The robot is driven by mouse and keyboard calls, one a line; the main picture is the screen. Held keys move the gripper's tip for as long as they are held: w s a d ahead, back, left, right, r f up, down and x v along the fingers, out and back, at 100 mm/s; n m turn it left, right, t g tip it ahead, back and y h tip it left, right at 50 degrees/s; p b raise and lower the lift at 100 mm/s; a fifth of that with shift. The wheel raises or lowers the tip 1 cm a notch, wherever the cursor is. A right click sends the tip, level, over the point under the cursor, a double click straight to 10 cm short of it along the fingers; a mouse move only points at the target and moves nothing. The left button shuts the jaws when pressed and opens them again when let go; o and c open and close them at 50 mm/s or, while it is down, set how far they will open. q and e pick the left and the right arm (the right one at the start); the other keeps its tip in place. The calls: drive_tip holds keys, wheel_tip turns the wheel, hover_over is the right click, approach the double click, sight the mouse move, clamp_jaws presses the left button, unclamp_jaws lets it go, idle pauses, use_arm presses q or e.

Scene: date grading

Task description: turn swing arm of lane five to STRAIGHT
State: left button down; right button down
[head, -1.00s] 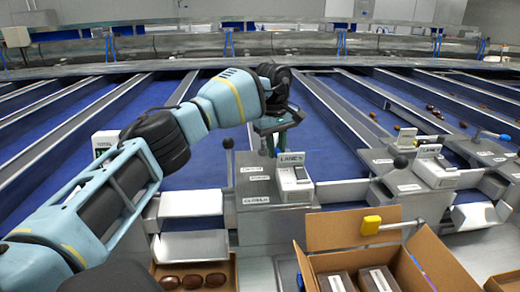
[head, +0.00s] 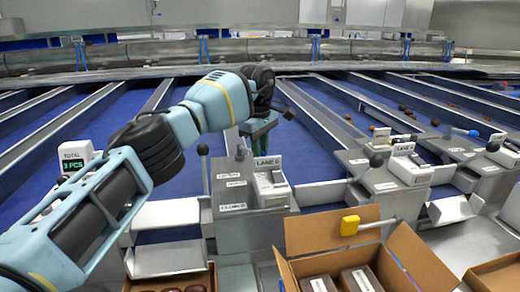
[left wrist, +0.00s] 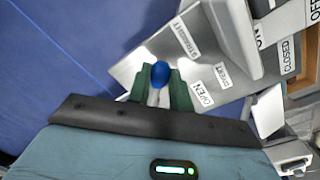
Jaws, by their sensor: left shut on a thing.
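My left gripper (head: 260,132) reaches over the far edge of the lane five station (head: 240,190), behind its white box marked LANE 5 (head: 270,182). In the left wrist view its green fingers (left wrist: 159,92) are shut on a blue ball knob (left wrist: 160,73), the handle of the swing arm. The knob lies over the grey label plate (left wrist: 140,62), near its edge. The STRAIGHT label (left wrist: 184,38) is above and right of the knob; a second label (left wrist: 222,74) and the OPEN label (left wrist: 203,94) lie to the right. The arm under the knob is mostly hidden. My right gripper is not in view.
A dark-knobbed lever (head: 203,150) stands left of the lane five box. A counter (head: 76,160) reads 3 PCS. Similar stations stand to the right.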

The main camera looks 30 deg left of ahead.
use_arm(q)
drive_tip(key=c, duration=1.3)
unclamp_jaws()
drive_tip(key=shift+o, duration=0.2)
drive_tip(key=shift+r, duration=0.1)
drive_tip(key=shift+s+r+b, duration=0.15)
drive_tip(key=shift+r+b, duration=0.1)
drive_tip(key=shift+r, duration=1.65)
drive_tip(key=shift+s+r+b, duration=0.15)
drive_tip(key=shift+r+b, duration=0.05)
drive_tip(key=shift+r, duration=1.7)
